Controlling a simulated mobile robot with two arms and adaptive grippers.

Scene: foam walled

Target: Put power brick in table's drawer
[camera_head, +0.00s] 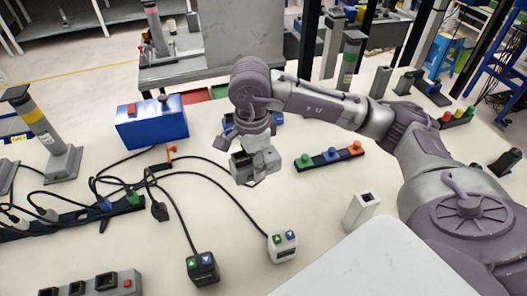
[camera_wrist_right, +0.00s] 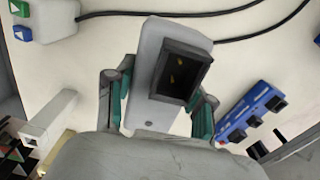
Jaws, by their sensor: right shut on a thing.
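My right gripper (camera_head: 254,166) hangs over the middle of the white table (camera_head: 320,205). In the right wrist view its two fingers (camera_wrist_right: 160,108) are shut on the sides of a light grey block, apparently the power brick (camera_wrist_right: 145,70). The brick's end has a dark square socket with gold pins inside. In the head view the brick is partly hidden by the gripper and hard to make out, held above the tabletop. My left gripper does not show. I see no drawer in either view.
A blue box with a red switch (camera_head: 151,122) stands at the back left. Black cables run to a dark two-button box (camera_head: 203,268) and a white one (camera_head: 283,247). A three-button strip (camera_head: 330,158) and a pale hollow block (camera_head: 362,210) lie right of the gripper.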

